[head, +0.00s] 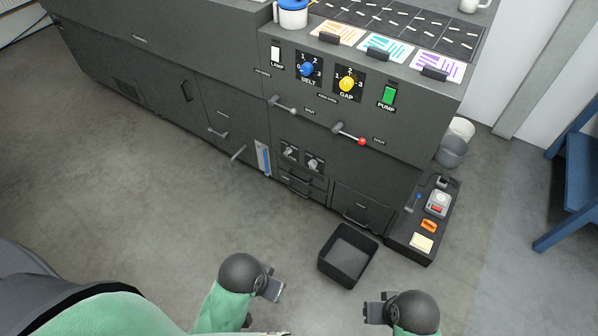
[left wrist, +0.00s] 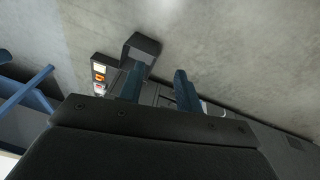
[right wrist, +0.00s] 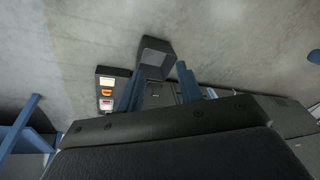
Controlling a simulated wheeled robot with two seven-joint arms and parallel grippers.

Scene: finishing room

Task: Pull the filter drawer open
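The dark grey machine (head: 225,75) spans the head view, with several drawer and door fronts low on its face. A wide drawer front (head: 358,205) with a bar handle (head: 354,219) is at its lower right and looks shut. Smaller drawer fronts (head: 298,183) with handles sit left of it, also looking shut. The labels are too small to tell which is the filter drawer. My left gripper (head: 276,290) is open and empty, apart from the machine; its fingers show in the left wrist view (left wrist: 160,78). My right gripper (head: 368,309) is open and empty; its fingers show in the right wrist view (right wrist: 158,76).
An open black bin (head: 347,279) stands on the floor before the wide drawer. A low dark unit (head: 409,246) with small items is right of it. Levers (head: 348,134) stick out above. A blue frame (head: 570,188) is far right. The floor at left is clear.

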